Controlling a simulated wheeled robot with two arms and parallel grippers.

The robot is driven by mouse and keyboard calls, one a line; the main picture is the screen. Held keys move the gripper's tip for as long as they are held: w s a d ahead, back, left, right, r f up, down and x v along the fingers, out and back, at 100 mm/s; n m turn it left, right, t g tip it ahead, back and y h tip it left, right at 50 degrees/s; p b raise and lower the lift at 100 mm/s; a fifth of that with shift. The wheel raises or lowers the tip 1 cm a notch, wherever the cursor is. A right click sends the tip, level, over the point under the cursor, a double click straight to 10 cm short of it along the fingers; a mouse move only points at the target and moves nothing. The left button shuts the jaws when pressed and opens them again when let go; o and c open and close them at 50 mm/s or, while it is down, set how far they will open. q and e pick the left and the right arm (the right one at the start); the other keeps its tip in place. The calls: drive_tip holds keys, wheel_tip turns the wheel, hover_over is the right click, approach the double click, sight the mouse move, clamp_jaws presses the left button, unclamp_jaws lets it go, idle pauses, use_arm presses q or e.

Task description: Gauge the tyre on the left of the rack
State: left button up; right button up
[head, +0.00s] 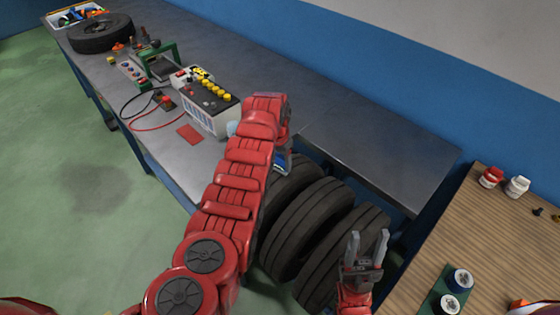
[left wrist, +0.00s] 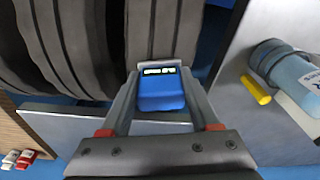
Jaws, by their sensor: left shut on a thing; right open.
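Several black tyres stand upright side by side in the rack under the bench. The leftmost tyre (head: 290,185) is partly hidden behind my left arm, and in the left wrist view its tread (left wrist: 165,35) is straight behind the gauge. My left gripper (head: 283,150) is shut on a blue gauge (left wrist: 162,92), with one finger on each side. The gauge has a small dark display with lit characters too small to read. Its top end is at the tread; I cannot tell whether it touches. My right gripper (head: 367,250) is open and empty, in front of the tyres further right.
A wooden table (head: 480,230) at right carries small bottles (head: 517,187) and spools (head: 459,280).

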use_arm(q)
drive_tip(key=shift+s+f+b, duration=0.1)
drive_tip(key=shift+f+b, duration=0.5)
drive_tip(key=shift+f, duration=0.05)
idle(2.0)
wheel_tip(320, 180, up, 2)
drive_tip(key=shift+p, duration=0.45)
drive_tip(key=shift+r, duration=2.55)
